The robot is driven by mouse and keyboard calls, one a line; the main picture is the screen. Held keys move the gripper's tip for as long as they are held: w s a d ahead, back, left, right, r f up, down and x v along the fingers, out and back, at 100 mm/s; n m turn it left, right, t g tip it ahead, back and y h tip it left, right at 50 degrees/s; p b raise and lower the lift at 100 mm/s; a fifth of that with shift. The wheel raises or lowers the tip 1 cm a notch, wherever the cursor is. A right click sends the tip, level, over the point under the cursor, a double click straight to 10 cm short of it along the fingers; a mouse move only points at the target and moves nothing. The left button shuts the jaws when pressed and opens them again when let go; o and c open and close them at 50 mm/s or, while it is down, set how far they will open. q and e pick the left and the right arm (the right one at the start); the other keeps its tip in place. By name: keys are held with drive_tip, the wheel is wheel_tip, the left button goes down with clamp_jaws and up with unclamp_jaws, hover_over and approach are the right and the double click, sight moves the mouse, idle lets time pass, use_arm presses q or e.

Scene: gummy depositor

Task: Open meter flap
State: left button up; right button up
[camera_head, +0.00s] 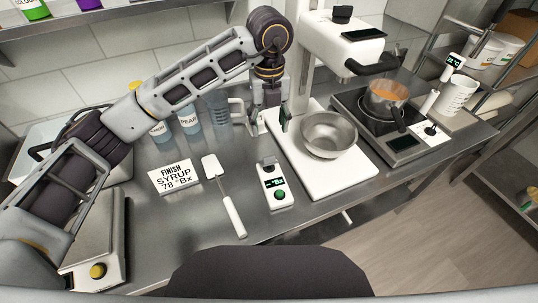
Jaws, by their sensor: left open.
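The meter (276,195) is a small white box lying on the steel bench in the middle of the head view. It has a dark display reading in °Bx and a green button. Its flap (267,163) is at the far end, small and grey; I cannot tell for sure whether it is closed. My left gripper (269,126) points down behind the meter, beside the left edge of the white machine's base. It is open, with its fingers apart and nothing visible between them. It appears clear of the meter. My right gripper is out of view.
A white machine base (345,180) with a steel bowl (329,134) stands right of the meter. A white spatula (231,210) and a syrup sign (173,176) lie left. A pot (386,97) sits on a cooker at right.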

sight(268, 159)
use_arm(q)
drive_tip(key=shift+n, duration=0.5)
drive_tip(key=shift+f, duration=0.1)
wheel_tip(268, 159, down, 12)
drive_tip(key=shift+p, duration=0.9)
drive_tip(key=shift+f, duration=0.85)
drive_tip(key=c, duration=0.8)
